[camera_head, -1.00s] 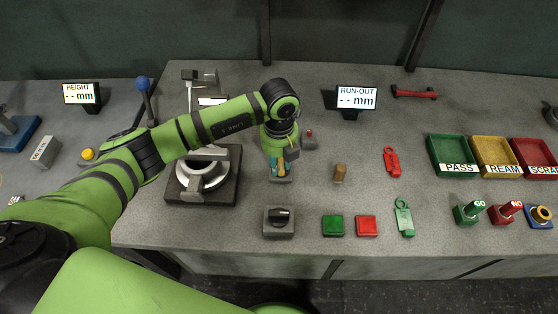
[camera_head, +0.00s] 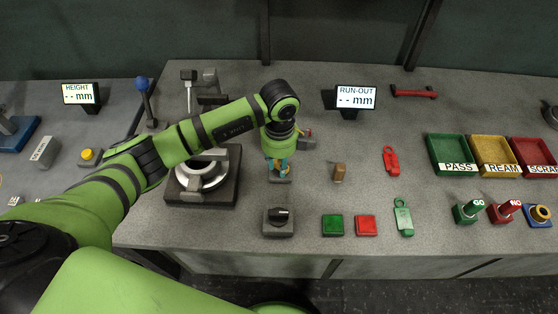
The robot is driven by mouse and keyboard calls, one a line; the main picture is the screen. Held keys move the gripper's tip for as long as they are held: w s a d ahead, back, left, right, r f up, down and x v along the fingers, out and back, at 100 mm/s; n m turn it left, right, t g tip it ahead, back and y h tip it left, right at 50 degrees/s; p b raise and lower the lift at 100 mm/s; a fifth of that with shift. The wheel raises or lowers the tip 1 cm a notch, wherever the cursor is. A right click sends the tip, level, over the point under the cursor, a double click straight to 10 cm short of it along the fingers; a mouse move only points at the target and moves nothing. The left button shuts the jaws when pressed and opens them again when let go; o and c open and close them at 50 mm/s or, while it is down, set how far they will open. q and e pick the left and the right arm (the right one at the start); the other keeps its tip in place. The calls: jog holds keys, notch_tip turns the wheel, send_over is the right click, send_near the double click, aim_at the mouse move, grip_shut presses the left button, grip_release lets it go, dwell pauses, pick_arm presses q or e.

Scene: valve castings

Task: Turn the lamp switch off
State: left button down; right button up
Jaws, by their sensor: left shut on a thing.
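My left gripper (camera_head: 280,168) points down over a small grey box, which I take to be the lamp switch (camera_head: 281,179). Its fingers are shut at the top of that box, and the part between them is hidden by the gripper. A flat panel (camera_head: 212,99), which looks like the lamp, lies at the back left and is dark. My right gripper does not show.
A grey box with a black rotary knob (camera_head: 279,220) stands in front, beside a green button (camera_head: 333,225) and a red button (camera_head: 366,225). A brown peg (camera_head: 339,173) stands to the right. A grey block with a red tip (camera_head: 307,141) sits close behind the gripper.

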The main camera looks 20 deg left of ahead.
pick_arm(q)
jog(key=n+p, duration=0.1)
jog(key=n, duration=0.3)
jog(key=shift+d+r, duration=0.1)
jog(key=shift+n+p, duration=0.3)
jog(key=shift+n, duration=1.3)
jog(key=c, duration=1)
grip_release()
jog(key=shift+r, duration=0.1)
notch_tip(320, 180, up, 12)
jog(key=shift+f, duration=0.15)
